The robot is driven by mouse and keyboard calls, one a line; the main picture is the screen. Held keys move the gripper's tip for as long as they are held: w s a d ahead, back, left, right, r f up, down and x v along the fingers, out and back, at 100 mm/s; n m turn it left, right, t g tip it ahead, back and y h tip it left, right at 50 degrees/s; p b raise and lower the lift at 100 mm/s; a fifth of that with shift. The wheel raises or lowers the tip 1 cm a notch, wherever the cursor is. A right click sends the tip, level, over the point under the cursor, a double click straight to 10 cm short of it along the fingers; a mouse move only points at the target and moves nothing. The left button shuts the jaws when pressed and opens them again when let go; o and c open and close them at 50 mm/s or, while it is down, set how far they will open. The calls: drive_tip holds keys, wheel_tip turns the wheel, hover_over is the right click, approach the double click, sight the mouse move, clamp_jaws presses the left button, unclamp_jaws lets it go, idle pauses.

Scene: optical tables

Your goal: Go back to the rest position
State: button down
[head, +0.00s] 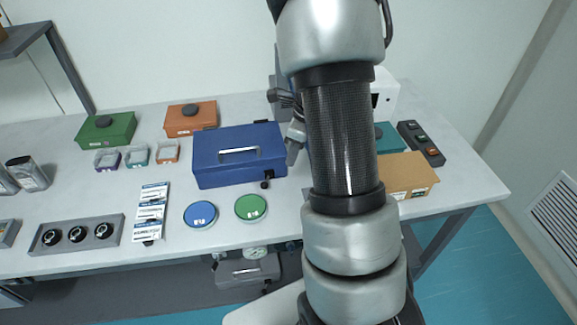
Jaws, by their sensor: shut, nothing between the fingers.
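My arm rises through the middle of the head view, with silver joints and a dark woven-patterned tube. A blue case with a handle (240,157) stands on the table just left of the arm.
Green (105,130) and orange (190,119) boxes stand at the back left. Blue (200,214) and green (251,207) round dishes lie near the front edge. A tan box (408,177) and a dark button panel (421,143) are right of the arm. Floor is clear at right.

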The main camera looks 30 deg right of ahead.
drive_tip(key=shift+s+d+r, duration=0.1)
drive_tip(key=shift+r, duration=0.5)
drive_tip(key=s+a+r+n+t, duration=0.1)
drive_tip(key=s+a+r+n, duration=0.4)
drive_tip(key=r, duration=0.3)
drive_tip(key=s+a+r+n+t, duration=0.1)
drive_tip(key=s+a+r+n, duration=0.1)
drive_tip(key=a+r+n, duration=0.5)
drive_tip(key=s+a+r+n+t+h, duration=0.1)
drive_tip(key=s+r+n, duration=0.2)
drive_tip(key=s+n, duration=0.3)
drive_tip(key=s+a+r+n+t, duration=0.1)
drive_tip(key=s+a+r+n, duration=0.1)
drive_tip(key=s+n, duration=0.4)
drive_tip(key=r+n, duration=0.1)
drive_tip(key=n, duration=0.1)
drive_tip(key=shift+s+r+n+h, duration=0.3)
drive_tip(key=shift+s+n+h, duration=0.1)
